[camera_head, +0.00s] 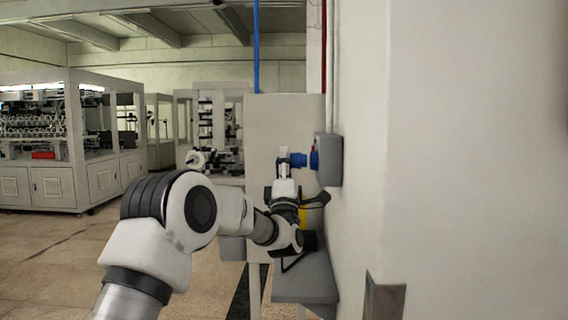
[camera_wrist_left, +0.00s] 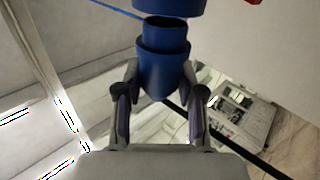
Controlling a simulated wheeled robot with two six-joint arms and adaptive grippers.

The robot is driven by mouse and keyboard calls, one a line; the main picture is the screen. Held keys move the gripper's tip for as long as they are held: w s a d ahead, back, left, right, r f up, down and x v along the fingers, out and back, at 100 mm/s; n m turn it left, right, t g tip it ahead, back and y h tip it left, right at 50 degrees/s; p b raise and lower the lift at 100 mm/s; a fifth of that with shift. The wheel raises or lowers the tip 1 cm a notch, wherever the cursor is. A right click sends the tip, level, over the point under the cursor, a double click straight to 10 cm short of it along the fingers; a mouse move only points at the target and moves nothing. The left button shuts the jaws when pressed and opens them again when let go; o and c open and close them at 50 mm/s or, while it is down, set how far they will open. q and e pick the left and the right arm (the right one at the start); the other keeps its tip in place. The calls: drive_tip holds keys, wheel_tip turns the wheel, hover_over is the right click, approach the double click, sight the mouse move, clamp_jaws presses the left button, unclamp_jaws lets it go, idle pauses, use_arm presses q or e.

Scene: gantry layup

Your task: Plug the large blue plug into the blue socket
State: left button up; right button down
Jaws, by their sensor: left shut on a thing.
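The large blue plug (camera_head: 298,159) is held in my left gripper (camera_head: 285,162), in front of the wall box and pointing right at it. In the left wrist view, the plug (camera_wrist_left: 164,72) sits between the two fingers of the gripper (camera_wrist_left: 160,100), which are shut on its body. The blue socket (camera_head: 314,160) is on the left face of a grey box (camera_head: 330,161). In the left wrist view, the socket (camera_wrist_left: 168,6) shows at the top edge, lined up closely with the plug's end. I cannot tell whether they touch. My right gripper is not in view.
A grey shelf (camera_head: 306,287) juts from the wall (camera_head: 450,150) below my left gripper. A dark cable (camera_wrist_left: 240,150) runs behind the gripper in the wrist view. White machine cabinets (camera_head: 40,150) stand far left, with open floor before them.

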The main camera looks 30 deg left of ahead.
use_arm(q)
drive_tip(key=shift+w+d, duration=0.6)
drive_tip(key=shift+d, duration=0.3)
drive_tip(key=o, duration=1.2)
drive_tip(key=shift+d, duration=0.1)
drive_tip(key=shift+o, duration=0.2)
drive_tip(key=shift+d, duration=0.1)
drive_tip(key=shift+f, duration=0.15)
drive_tip(key=shift+s+f, duration=0.25)
drive_tip(key=shift+f, duration=0.05)
drive_tip(key=v, duration=1.1)
drive_tip(key=shift+d+r, duration=0.1)
